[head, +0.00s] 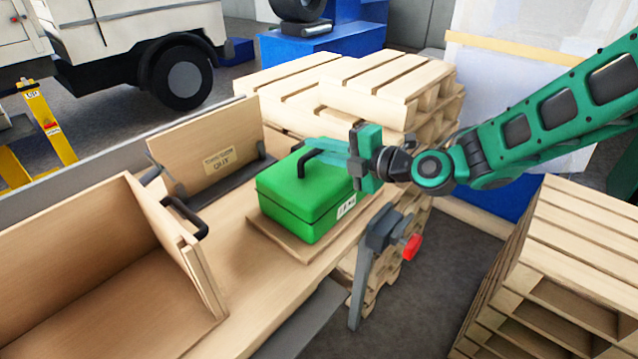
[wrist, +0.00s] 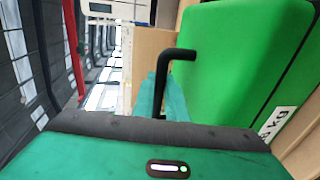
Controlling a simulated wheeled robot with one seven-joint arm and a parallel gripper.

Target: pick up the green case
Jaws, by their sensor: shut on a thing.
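The green case (head: 302,203) is a box with a lid, a black handle on top and a white label on its front. It sits on a thin wooden board (head: 275,233) on the workbench. My gripper (head: 335,152) reaches in from the right over the case's top and is shut on the black handle (head: 312,158). In the wrist view the green fingers (wrist: 163,97) are around the handle (wrist: 172,58), with the case (wrist: 235,60) to the right. The case looks level and I see no clear gap beneath it.
An open wooden box (head: 90,275) stands to the left on the bench. A wooden panel with a label (head: 212,150) stands behind it. A clamp with a red handle (head: 385,240) is at the bench's front edge. Stacked pallets (head: 370,85) are behind, more pallets (head: 575,255) at right.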

